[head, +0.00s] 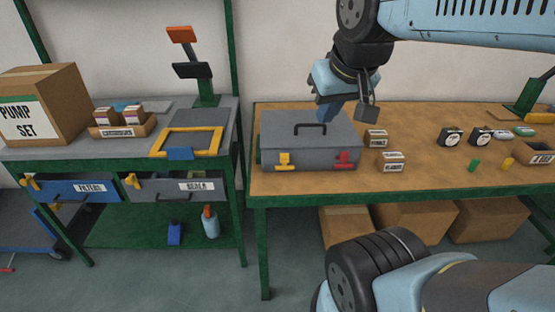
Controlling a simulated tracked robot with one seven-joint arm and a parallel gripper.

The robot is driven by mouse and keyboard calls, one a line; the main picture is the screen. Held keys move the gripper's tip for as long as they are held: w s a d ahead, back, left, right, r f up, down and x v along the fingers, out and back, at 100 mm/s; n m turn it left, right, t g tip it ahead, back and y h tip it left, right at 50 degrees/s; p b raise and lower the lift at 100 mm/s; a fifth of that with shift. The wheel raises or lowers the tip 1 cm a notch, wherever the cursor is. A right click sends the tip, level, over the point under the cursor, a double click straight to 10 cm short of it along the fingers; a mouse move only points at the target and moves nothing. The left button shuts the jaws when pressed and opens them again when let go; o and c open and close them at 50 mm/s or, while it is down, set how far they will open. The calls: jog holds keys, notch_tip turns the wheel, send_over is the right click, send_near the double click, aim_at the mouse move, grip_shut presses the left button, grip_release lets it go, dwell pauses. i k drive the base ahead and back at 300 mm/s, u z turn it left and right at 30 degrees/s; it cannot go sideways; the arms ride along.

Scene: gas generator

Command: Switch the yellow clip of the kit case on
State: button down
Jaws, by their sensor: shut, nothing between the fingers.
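The grey kit case (310,139) sits shut on the wooden table, with a dark handle on its lid. Its yellow clip (283,160) is on the front face at the left. A red clip (343,160) is on the same face at the right. My gripper (327,118) is over the right part of the case lid, above and behind the clips. It is shut and empty. Whether its tip touches the lid cannot be told. The small size of the yellow clip hides its exact position.
Small labelled boxes (391,161) stand just right of the case. Round gauges (452,137) and small green and yellow pieces lie farther right. The wooden table (320,185) is clear in front of the case. A green workbench (100,153) with drawers stands left, across a narrow gap.

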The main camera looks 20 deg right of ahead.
aim_at(284, 157)
jog(key=u, duration=1.05)
jog(key=k, duration=1.75)
jog(key=z, duration=0.9)
jog(key=i, duration=1.05)
